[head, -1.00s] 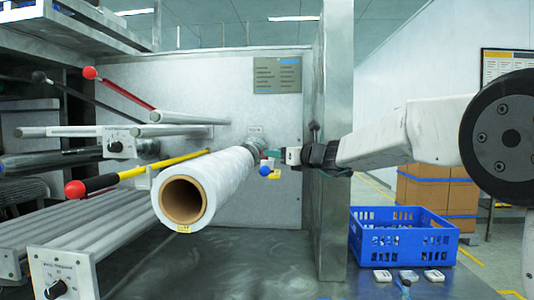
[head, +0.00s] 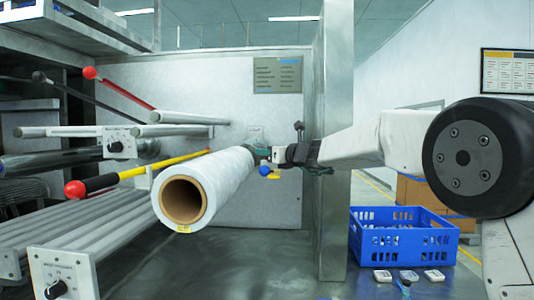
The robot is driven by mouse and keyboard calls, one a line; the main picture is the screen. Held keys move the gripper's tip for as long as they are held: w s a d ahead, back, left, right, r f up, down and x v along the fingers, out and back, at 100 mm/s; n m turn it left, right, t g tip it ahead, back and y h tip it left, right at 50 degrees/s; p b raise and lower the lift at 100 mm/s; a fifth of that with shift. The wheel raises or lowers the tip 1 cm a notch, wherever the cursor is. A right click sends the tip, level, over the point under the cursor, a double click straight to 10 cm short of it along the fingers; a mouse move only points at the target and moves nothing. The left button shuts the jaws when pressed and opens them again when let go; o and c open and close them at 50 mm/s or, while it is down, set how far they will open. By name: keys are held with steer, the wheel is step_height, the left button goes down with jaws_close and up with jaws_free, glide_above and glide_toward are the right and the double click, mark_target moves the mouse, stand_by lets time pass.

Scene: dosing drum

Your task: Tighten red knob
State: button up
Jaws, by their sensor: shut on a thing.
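My gripper (head: 264,155) is at the far end of the white roll (head: 205,185), by the back panel. Its jaws are closed around a small fitting there, mostly hidden by the fingers and roll, so its colour cannot be told. A blue ball (head: 265,170) and a small yellow piece sit just below the fingertips. Two red ball knobs are clear to see at left, apart from my gripper: one (head: 75,189) ends a black and yellow lever, the other (head: 89,72) ends a red lever higher up.
A steel post (head: 334,220) stands close behind my forearm. A blue crate (head: 403,238) is at the right, with small white items (head: 408,275) in front. Rollers and a dial plate (head: 62,277) fill the left. The floor under the roll is clear.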

steer(key=shift+a+r+m+t+h, duration=0.1)
steer(key=shift+m+t+h, duration=0.2)
steer(key=shift+t, duration=0.1)
steer(key=shift+m+t+h, duration=0.4)
steer(key=shift+h, duration=0.1)
steer(key=o, duration=1)
steer(key=shift+c, duration=0.2)
steer(key=v, duration=0.8)
steer(key=shift+w, duration=0.1)
